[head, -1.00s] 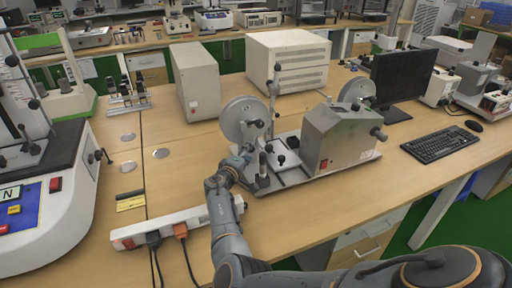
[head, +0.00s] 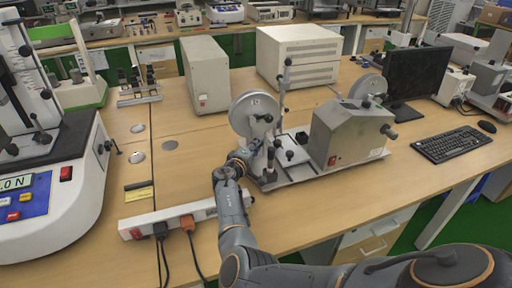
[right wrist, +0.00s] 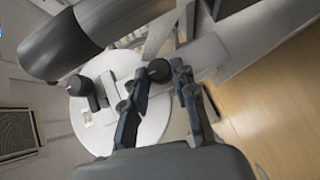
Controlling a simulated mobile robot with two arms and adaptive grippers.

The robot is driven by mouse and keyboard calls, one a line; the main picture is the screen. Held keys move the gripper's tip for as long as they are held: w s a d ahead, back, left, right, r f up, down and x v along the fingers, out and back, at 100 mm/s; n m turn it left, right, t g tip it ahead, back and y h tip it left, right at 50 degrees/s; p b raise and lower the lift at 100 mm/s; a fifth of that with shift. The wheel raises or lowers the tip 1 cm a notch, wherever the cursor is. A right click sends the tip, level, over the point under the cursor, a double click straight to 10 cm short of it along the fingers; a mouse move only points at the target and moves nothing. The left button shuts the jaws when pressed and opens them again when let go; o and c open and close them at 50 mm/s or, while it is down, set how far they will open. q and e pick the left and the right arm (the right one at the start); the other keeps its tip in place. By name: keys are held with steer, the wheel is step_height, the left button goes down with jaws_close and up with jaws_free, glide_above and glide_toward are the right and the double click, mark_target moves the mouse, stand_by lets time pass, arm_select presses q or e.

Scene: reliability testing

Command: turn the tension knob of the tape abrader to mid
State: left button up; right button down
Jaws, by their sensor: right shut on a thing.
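The tape abrader (head: 346,134) stands on the wooden table, with a grey box body, metal reels and a flat base plate carrying small black knobs. My right gripper (head: 246,156) is at the left end of the abrader, just below the front reel (head: 252,106). In the right wrist view, my right gripper (right wrist: 160,72) is shut on a round black knob (right wrist: 158,70) between its fingertips. The large pale reel disc (right wrist: 150,122) lies behind the fingers. The knob's pointer or marks cannot be made out, and my gripper hides it in the head view. My left gripper is not in view.
A white power strip (head: 170,218) with plugged cables lies left of my right arm. A large tester (head: 60,215) stands at the left. A monitor (head: 415,75) and keyboard (head: 452,143) are at the right. Table in front of the abrader is clear.

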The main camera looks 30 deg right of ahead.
steer(key=shift+r+y, duration=0.1)
steer(key=shift+y, duration=0.2)
steer(key=shift+d+r+m+y+p, duration=0.1)
steer(key=shift+r+m+y+p, duration=0.15)
steer(key=shift+m+y+p, duration=0.4)
steer(key=m+y+p, duration=0.1)
steer(key=y+p, duration=0.1)
steer(key=p, duration=0.3)
steer(key=m+y+p, duration=0.2)
steer(key=p, duration=0.3)
steer(key=d+m+y+p, duration=0.1)
steer(key=y+p, duration=0.2)
steer(key=p, duration=0.2)
steer(key=shift+s+r+m, duration=0.2)
steer(key=shift+r+m, duration=0.05)
steer(key=shift+r, duration=0.05)
steer(key=c, duration=1.1)
jaws_free()
steer(key=shift+o, duration=0.2)
